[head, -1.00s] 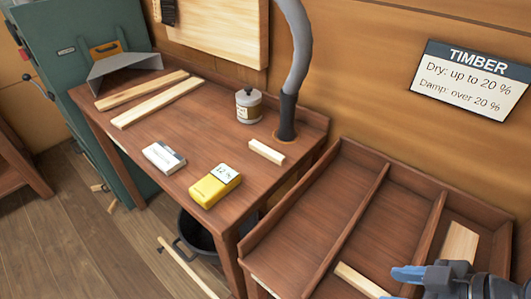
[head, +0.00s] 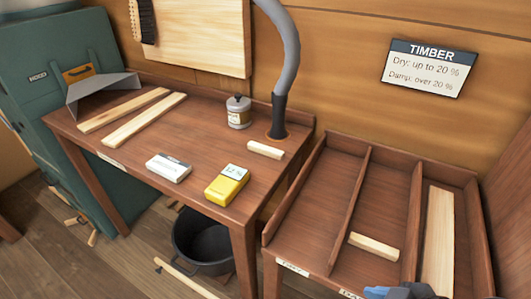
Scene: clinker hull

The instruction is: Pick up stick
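Several pale wooden pieces could be the stick. A short stick (head: 265,149) lies on the bench near the hose foot. Another short stick (head: 374,246) lies in the middle compartment of the divided tray (head: 325,190). A long stick (head: 188,279) slants over the floor, below the bench. Two longer strips (head: 124,109) (head: 144,120) lie at the back left of the bench. My gripper (head: 388,293) shows only as blue finger parts at the bottom edge, in front of the tray. Most of it is cut off, so its opening and any grasp are hidden.
The bench (head: 100,140) also holds a yellow meter (head: 227,186), a white box (head: 168,168), a lidded jar (head: 238,112) and a grey hose (head: 284,60). A wide board (head: 438,240) fills the tray's right compartment. A black bucket (head: 202,240) stands under the bench.

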